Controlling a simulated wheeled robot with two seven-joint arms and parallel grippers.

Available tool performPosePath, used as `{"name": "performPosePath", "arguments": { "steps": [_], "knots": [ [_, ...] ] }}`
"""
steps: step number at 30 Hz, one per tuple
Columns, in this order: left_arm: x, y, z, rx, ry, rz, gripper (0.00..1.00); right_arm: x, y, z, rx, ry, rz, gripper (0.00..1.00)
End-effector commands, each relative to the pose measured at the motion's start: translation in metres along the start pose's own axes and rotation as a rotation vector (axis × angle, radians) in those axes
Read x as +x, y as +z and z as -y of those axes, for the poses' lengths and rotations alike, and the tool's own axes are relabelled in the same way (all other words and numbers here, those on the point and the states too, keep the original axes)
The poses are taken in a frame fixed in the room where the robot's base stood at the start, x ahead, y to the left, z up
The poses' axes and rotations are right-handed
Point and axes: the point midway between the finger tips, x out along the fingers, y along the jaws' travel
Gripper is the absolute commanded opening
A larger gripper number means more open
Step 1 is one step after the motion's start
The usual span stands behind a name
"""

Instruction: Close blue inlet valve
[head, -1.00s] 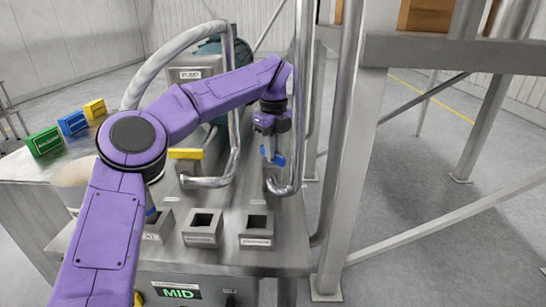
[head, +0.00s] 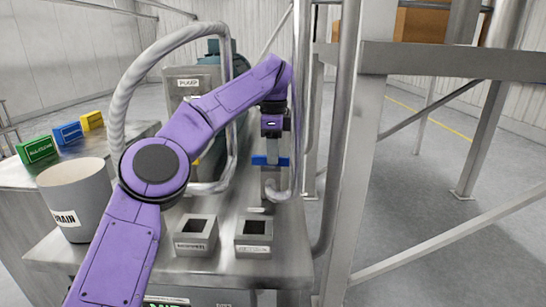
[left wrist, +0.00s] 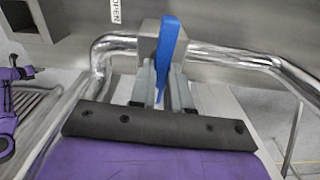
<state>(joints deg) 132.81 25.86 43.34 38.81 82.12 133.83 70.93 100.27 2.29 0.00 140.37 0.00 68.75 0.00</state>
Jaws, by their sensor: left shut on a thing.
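The blue inlet valve's handle (head: 271,160) sits on the metal pipework at the table's right side. It lies crosswise in the head view, and in the left wrist view the blue handle (left wrist: 171,50) shows as a long narrow bar. My left gripper (head: 272,146) reaches it from above. In the left wrist view its fingers (left wrist: 164,92) are shut on the handle, one on each side. The valve body is partly hidden behind the handle and gripper. My right gripper does not show.
A bent steel pipe (head: 296,100) rises close to the right of the gripper. A DRAIN bucket (head: 77,200) and grey square holders (head: 195,236) stand on the table. Green (head: 37,148), blue (head: 68,133) and yellow (head: 92,121) blocks stand at left. An OPEN label (left wrist: 116,11) shows near the valve.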

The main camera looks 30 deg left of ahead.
Motion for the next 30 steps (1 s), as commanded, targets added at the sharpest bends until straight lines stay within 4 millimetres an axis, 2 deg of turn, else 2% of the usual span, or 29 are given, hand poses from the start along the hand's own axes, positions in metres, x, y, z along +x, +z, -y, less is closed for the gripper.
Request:
{"name": "performPosePath", "arguments": {
  "steps": [9,22,23,24,25,30],
  "knots": [
    [0.0001,0.0009,0.0009,-0.077,-0.002,0.001,0.00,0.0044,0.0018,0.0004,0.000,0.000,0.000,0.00],
    [-0.0002,0.0011,0.0009,-0.086,-0.001,0.001,0.00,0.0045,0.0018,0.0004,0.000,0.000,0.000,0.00],
    [-0.0002,0.0011,0.0008,-0.086,-0.001,0.001,0.27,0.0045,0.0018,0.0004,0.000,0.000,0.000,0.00],
    [-0.0002,0.0011,0.0008,-0.086,-0.001,0.001,0.40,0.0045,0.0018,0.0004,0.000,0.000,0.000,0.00],
    [-0.0002,0.0010,0.0008,-0.085,-0.001,0.001,0.43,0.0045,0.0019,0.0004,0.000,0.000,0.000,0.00],
    [-0.0001,0.0003,0.0007,-0.083,0.000,0.000,0.43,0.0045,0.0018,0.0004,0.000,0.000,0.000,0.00]
  ]
}}
